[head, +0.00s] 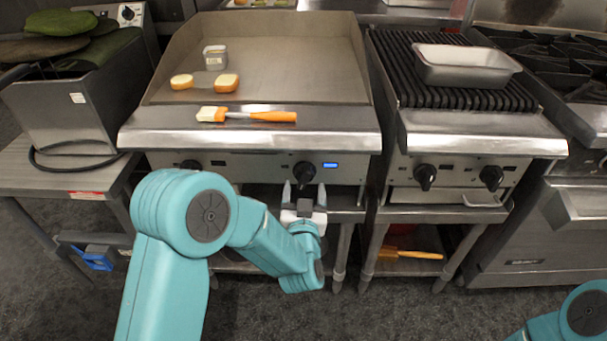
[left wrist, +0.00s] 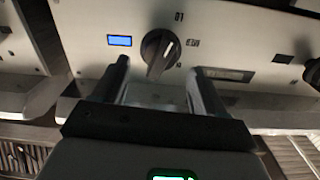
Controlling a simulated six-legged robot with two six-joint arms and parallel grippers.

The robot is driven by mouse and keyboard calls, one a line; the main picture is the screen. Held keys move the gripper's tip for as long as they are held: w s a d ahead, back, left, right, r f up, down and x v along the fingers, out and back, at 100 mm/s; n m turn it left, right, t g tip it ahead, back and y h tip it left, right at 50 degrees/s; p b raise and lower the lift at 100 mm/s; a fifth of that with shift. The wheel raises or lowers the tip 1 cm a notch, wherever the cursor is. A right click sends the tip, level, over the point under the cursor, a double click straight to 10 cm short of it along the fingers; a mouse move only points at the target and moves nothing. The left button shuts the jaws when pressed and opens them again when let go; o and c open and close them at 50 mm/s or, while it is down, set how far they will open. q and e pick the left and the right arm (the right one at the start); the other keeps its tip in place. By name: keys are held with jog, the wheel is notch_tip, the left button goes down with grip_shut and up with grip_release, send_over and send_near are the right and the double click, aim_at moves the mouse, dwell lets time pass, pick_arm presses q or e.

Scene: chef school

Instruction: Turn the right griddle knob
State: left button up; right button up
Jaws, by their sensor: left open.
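The griddle (head: 265,60) stands at the centre back of the head view. Its right knob (head: 304,172) is black, on the front panel beside a small lit blue display (head: 331,165). My left gripper (head: 304,192) is open just in front of and below this knob, one finger to each side. In the left wrist view the knob (left wrist: 158,52) shows between and just beyond the open fingertips (left wrist: 160,66), with visible gaps on both sides. Its pointer bar is tilted. Whether the fingers overlap the knob in depth I cannot tell. My right gripper is out of view.
The griddle's left knob (head: 191,165) is partly behind my left arm. A brush (head: 262,116), bread pieces (head: 227,83) and a small container (head: 215,57) sit on the griddle. A grill (head: 455,90) with a metal pan (head: 466,66) stands to the right.

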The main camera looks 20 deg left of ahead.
aim_at(305, 182)
pick_arm(q)
jog(key=x, duration=0.4)
jog(key=shift+w+f, duration=0.1)
jog(key=shift+w, duration=0.3)
jog(key=shift+w+a, duration=0.3)
jog(key=shift+w, duration=0.3)
jog(key=c, duration=0.8)
